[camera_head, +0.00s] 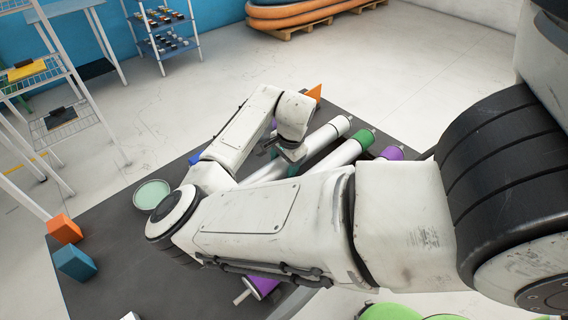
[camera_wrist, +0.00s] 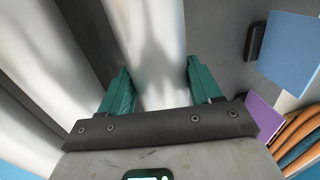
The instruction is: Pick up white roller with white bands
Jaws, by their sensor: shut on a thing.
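A white roller (camera_head: 328,135) with no coloured band that I can make out lies slantwise on the dark table, partly hidden by my arm. In the wrist view the white roller (camera_wrist: 150,40) runs between the two teal fingers of my gripper (camera_wrist: 158,78). The fingers are shut on it, one on each side. In the head view my gripper (camera_head: 291,160) is at the roller's middle part, mostly hidden behind my wrist. I cannot tell whether the roller is clear of the table.
A white roller with a green band (camera_head: 350,151) and a purple-ended one (camera_head: 392,153) lie close beside it. A pale green round thing (camera_head: 152,194), an orange block (camera_head: 64,229) and a blue block (camera_head: 75,262) are at the table's left. Wire shelves (camera_head: 62,120) stand beyond.

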